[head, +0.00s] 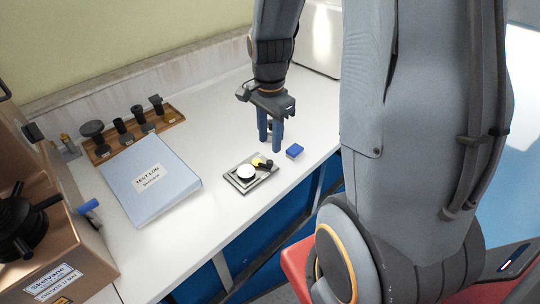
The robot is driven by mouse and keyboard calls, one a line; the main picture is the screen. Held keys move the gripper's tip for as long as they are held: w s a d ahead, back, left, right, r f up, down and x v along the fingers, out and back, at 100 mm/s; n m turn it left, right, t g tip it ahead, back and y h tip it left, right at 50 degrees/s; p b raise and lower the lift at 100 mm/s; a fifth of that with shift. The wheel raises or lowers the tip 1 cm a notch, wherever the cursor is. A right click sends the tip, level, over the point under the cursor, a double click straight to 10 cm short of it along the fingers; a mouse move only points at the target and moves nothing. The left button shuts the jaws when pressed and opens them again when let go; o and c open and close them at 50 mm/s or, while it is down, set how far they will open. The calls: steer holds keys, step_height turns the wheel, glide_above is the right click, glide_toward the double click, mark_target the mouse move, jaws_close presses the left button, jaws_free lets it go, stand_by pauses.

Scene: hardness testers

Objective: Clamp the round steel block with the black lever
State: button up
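The round steel block (246,171) shows as a bright, pale disc on the left part of a small grey plate (240,185) on the bench. The black lever (267,165) is a small dark piece at the right of the same plate, beside a yellow part (257,161). Whether the lever touches the block is too small to tell. My gripper (270,148) points down above and behind the lever, apart from it. Its two fingers stand apart, with nothing clearly held between them.
A blue block (294,151) lies right of the plate, near the bench's front edge. A test log binder (150,180), a wooden rack (165,122) with several dark parts and a brown machine (60,240) stand left. A blue-capped item (88,207) lies by the machine.

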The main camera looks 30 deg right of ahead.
mark_target(270, 161)
steer(key=shift+f+p, duration=0.45)
steer(key=shift+f, duration=3.25)
steer(key=shift+c, duration=0.2)
jaws_close()
